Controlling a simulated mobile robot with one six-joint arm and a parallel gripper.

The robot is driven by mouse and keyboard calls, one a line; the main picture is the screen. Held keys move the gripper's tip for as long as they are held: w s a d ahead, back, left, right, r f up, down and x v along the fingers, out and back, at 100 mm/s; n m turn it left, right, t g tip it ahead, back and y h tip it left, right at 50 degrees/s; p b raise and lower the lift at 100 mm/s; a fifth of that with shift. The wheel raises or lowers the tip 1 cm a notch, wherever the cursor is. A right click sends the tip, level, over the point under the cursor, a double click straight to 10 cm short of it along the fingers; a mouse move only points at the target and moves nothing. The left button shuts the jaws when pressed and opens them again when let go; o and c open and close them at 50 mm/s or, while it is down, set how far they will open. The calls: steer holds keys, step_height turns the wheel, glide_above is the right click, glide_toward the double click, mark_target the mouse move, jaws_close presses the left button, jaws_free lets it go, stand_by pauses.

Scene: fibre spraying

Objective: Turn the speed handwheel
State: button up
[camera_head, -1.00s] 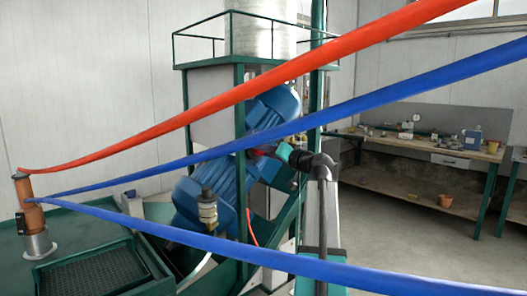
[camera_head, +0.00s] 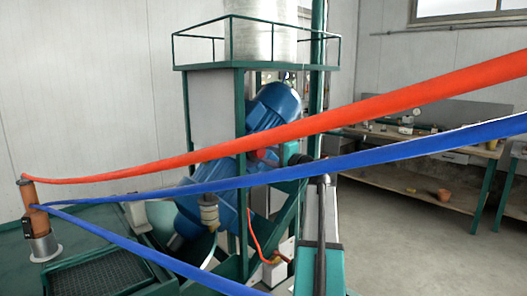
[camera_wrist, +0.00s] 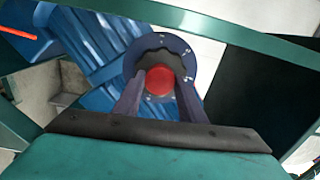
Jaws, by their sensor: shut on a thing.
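In the wrist view the speed handwheel (camera_wrist: 157,42) has a round dark blue rim with a red hub in its middle. My gripper (camera_wrist: 158,88) faces it squarely. Its two dark fingers reach in on both sides of the red hub and are shut on the handwheel. In the head view the handwheel is mostly hidden; a small red part (camera_head: 268,155) shows beside the blue motor. My gripper's teal end is just right of it, partly covered by my arm and a hose.
A blue motor (camera_head: 275,106) sits in a green frame (camera_head: 241,200) around the handwheel. A red hose (camera_head: 330,118) and blue hoses (camera_head: 350,158) cross in front of my arm from an orange post (camera_head: 28,195). A workbench (camera_head: 400,142) stands at the back right, with open floor before it.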

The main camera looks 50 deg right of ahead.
steer(key=shift+m, duration=0.4)
steer(key=o, duration=1)
steer(key=shift+o, duration=0.2)
steer(key=shift+s, duration=0.15)
steer(key=s+a+b, duration=0.1)
steer(key=s+b, duration=0.1)
steer(key=s, duration=1.1)
steer(key=shift+s, duration=0.3)
